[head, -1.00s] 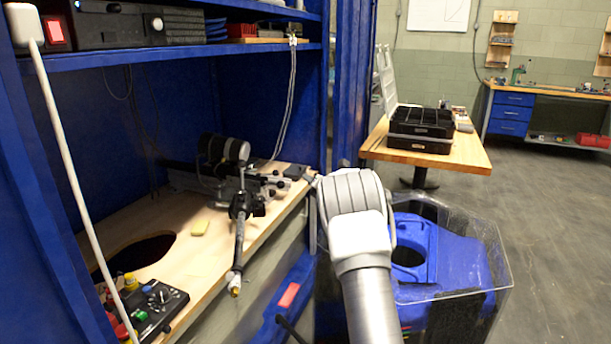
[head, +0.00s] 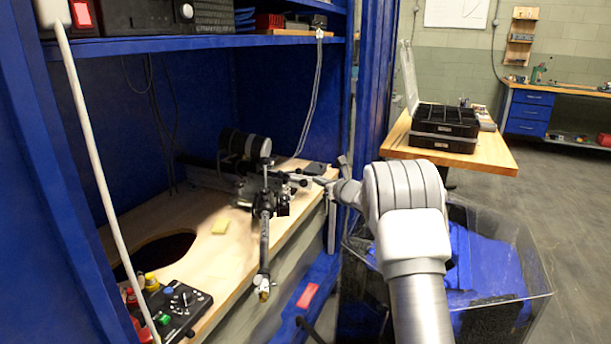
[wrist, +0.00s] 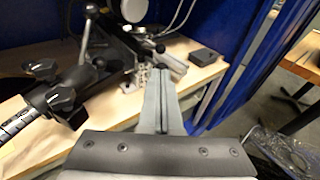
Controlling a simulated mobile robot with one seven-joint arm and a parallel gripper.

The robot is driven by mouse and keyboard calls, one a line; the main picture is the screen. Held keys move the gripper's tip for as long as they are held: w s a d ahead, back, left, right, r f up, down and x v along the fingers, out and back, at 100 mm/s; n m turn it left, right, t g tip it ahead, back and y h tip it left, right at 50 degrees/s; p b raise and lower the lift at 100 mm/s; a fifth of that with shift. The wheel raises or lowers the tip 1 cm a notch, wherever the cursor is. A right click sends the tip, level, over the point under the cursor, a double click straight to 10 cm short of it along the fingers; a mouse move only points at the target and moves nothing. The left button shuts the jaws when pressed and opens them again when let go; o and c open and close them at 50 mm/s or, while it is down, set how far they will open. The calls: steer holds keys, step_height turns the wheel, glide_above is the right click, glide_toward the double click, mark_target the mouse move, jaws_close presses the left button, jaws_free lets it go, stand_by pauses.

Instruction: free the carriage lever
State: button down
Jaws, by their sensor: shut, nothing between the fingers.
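The carriage assembly (head: 264,203), black with dark clamp knobs, sits on a rail on the wooden bench top, with a long rod sloping down towards the front. Small levers with ball ends (head: 303,171) stick out on its right side. In the wrist view, a thin lever with a dark ball end (wrist: 91,9) rises at upper left; I cannot tell which lever is the carriage lever. My gripper (head: 317,180) is shut and empty, its grey fingers pointing at the carriage's right end. In the wrist view the fingertips (wrist: 160,46) overlap the mechanism; contact cannot be told.
A black knob clamp (wrist: 62,98) stands left of the fingers. A small dark box (wrist: 206,55) lies right of them on the bench. A blue cabinet post (head: 366,110) rises close to my arm. A clear tank (head: 520,285) stands below it.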

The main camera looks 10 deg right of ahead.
mark_target(300, 172)
steer(key=shift+p+x, duration=0.45)
steer(key=shift+x, duration=4.9)
steer(key=shift+d, duration=0.2)
